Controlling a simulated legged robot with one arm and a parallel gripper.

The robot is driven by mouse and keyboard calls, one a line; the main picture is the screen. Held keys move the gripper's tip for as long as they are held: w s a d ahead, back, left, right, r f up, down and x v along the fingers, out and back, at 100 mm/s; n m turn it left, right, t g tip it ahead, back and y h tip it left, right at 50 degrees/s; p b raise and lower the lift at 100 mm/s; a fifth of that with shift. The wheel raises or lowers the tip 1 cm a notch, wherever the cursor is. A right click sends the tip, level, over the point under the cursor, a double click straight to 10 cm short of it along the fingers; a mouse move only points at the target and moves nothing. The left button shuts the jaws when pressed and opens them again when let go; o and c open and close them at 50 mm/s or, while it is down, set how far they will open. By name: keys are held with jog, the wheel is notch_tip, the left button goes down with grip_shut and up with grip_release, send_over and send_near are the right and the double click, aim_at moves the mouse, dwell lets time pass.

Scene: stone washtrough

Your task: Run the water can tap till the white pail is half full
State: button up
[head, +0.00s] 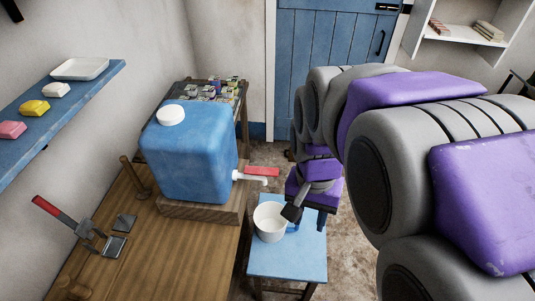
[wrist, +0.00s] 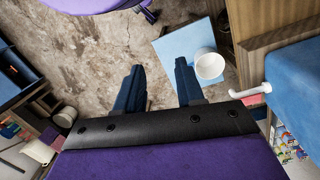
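The blue water can (head: 190,155) stands on a wooden block on the bench. Its white tap (head: 248,178) points right, with a red lever (head: 262,171) on top; the tap also shows in the wrist view (wrist: 250,91). No stream shows from the spout. The white pail (head: 267,229) stands upright on a blue stool below the tap; I see no water in it. My gripper (wrist: 158,66) is open and empty. In the wrist view the pail (wrist: 209,68) lies just right of its right finger, outside the gap. I cannot tell whether they touch.
The wooden bench (head: 165,265) holds a red-handled metal tool (head: 75,224). A blue wall shelf (head: 88,100) carries soaps and a white dish. The blue stool (head: 287,264) has bare room in front of the pail. A blue door (head: 320,40) is at the back.

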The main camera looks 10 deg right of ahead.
jog(key=w+m, duration=0.2)
jog(key=w, duration=0.3)
jog(key=w+m, duration=0.3)
jog(key=w, duration=0.3)
jog(key=w+m, duration=0.3)
jog(key=w, duration=0.3)
jog(key=shift+w+d+t, duration=0.25)
jog(key=shift+d+t, duration=0.05)
jog(key=shift+d, duration=0.1)
grip_shut()
jog(key=w+a+f+m, duration=0.1)
jog(key=w+f+m, duration=0.1)
jog(key=w, duration=0.4)
jog(key=w+a+f+m, duration=0.1)
jog(key=w+f+m, duration=0.1)
jog(key=w+m, duration=0.3)
jog(key=shift+w+f+t+b, duration=0.2)
jog(key=shift+w+t+b, duration=0.15)
jog(key=shift+w, duration=0.8)
